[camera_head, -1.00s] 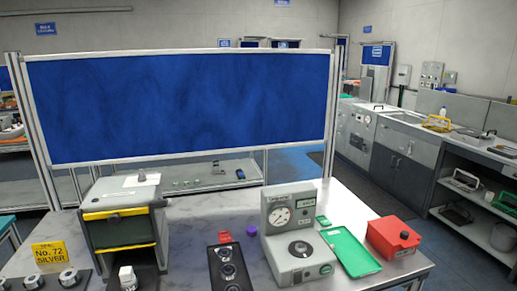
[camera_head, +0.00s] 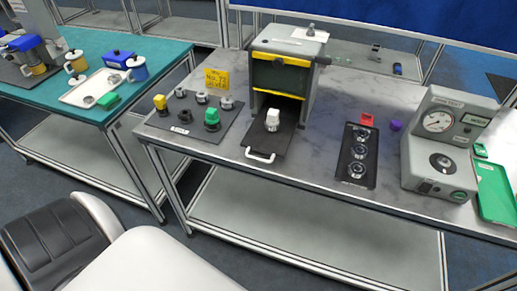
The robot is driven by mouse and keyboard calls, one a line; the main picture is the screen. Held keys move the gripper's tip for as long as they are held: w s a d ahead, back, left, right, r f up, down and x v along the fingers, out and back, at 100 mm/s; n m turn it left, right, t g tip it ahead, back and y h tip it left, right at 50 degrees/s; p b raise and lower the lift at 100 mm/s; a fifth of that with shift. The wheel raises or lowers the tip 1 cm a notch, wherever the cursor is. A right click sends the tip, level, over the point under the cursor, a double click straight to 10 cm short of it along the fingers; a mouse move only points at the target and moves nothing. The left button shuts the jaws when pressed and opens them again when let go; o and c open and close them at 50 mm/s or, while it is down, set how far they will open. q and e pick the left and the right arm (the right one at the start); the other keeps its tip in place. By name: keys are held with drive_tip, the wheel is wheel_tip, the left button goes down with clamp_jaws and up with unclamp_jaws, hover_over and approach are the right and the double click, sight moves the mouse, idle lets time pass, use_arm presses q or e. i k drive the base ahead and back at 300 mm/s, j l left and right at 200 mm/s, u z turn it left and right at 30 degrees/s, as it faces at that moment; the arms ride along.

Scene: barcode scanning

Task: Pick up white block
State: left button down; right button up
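A small white block (camera_head: 272,119) stands on a black tray (camera_head: 264,141) with a white handle at its front. The tray sticks out from the open lower front of a grey box-shaped device (camera_head: 283,75) with yellow trim. Neither of my grippers shows in the head view, so I cannot see their state.
Left of the tray is a dark panel with several knobs, including a green block (camera_head: 211,118), behind which stands a yellow sign (camera_head: 217,79).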

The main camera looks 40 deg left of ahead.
sight(273, 116)
drive_tip(key=u, duration=1.7)
drive_tip(key=i+j+z, duration=0.15)
drive_tip(key=j, duration=0.15)
drive_tip(key=i+j+z, duration=0.15)
drive_tip(key=j, duration=0.2)
drive_tip(key=i+j+z, duration=0.15)
drive_tip(key=j, duration=0.2)
drive_tip(key=i+j+z, duration=0.15)
drive_tip(key=j, duration=0.25)
drive_tip(key=j+z, duration=0.15)
drive_tip(key=j, duration=0.2)
